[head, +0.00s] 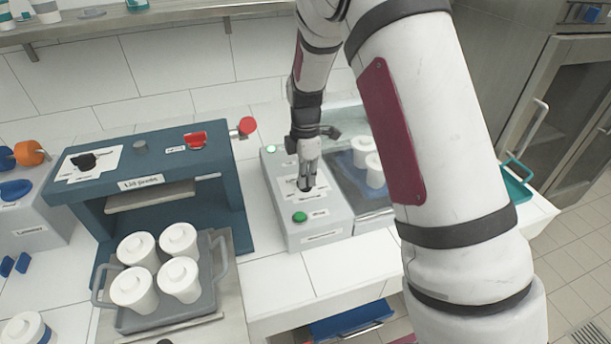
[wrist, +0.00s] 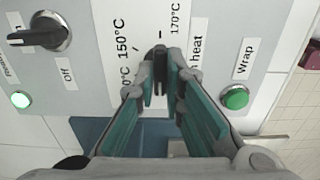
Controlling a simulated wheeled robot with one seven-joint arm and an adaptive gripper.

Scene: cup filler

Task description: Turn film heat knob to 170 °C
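The film heat knob (wrist: 160,72) is black and sits on the light grey panel of the wrapping machine (head: 318,233). My gripper (wrist: 161,78) has its teal-padded fingers closed in on both sides of the knob's grip, with the fingertips against it as far as I can see. In the head view my gripper (head: 307,181) reaches down onto the panel and mostly hides the knob. In the wrist view the 150 °C label (wrist: 122,40) is left of the knob and the 170 °C label (wrist: 175,19) is above it to the right. The exact pointer direction is hidden by the fingers.
A green Wrap button (wrist: 235,97) is right of the knob; a black switch (wrist: 40,38) and a lit green lamp (wrist: 20,99) are to its left. The lid press (head: 145,178) stands to the left, with lidded cups on a tray (head: 205,305). Cups also sit under the clear cover.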

